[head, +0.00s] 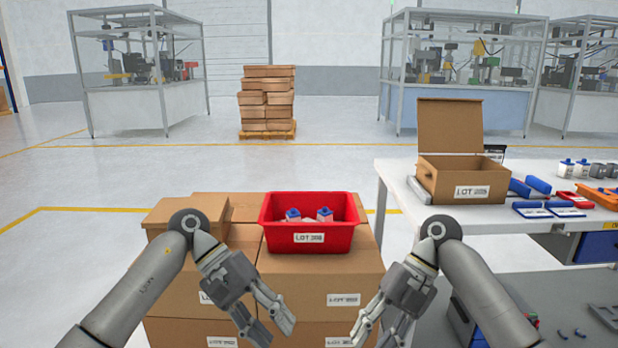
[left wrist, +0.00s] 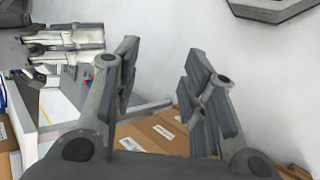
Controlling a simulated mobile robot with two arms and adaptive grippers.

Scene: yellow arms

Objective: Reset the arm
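My left gripper (head: 268,328) hangs in front of the stacked cardboard boxes, at the lower middle of the head view. It is open and empty, and its spread fingers also show in the left wrist view (left wrist: 160,90). My right gripper (head: 376,335) is to the right of it, low in the head view, angled down and to the left. Its fingers look apart with nothing between them. Both arms, grey here, come in from the lower corners. The two grippers are apart from each other.
A red bin (head: 310,238) holding white bottles with blue caps sits on cardboard boxes (head: 330,275) ahead. On the right, a white table (head: 395,176) carries an open cardboard box (head: 462,181) and small blue items. Machine enclosures and a pallet of boxes (head: 267,99) stand farther back.

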